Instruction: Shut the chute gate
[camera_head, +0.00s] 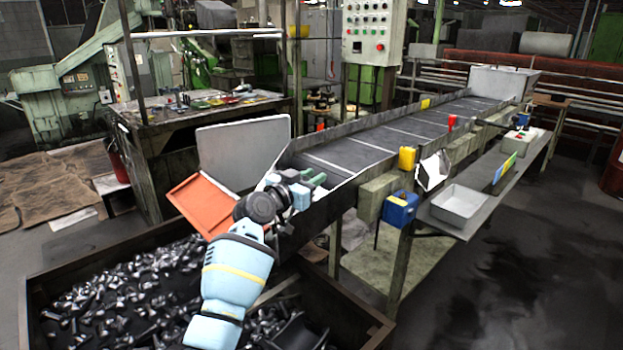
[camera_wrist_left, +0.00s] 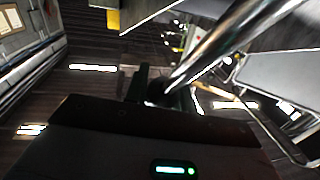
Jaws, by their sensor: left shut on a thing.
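The conveyor (camera_head: 400,140) runs down to a chute end above a bin of bolts (camera_head: 130,295). At this end stand a grey upright panel (camera_head: 245,155) and a tilted orange plate (camera_head: 205,205); I cannot tell for sure which is the chute gate. My left gripper (camera_head: 314,180) is at the conveyor's lower end, right of both. In the left wrist view, its dark green fingers (camera_wrist_left: 162,92) close around the end of a shiny metal bar (camera_wrist_left: 215,45). The bar's link to the gate is hidden. My right gripper is out of view.
A side shelf (camera_head: 475,205) on the right carries a grey tray (camera_head: 459,205). Yellow (camera_head: 407,158) and blue (camera_head: 400,208) boxes sit on the conveyor's side. A cluttered workbench (camera_head: 205,105) stands behind the panel. Open floor lies at the right.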

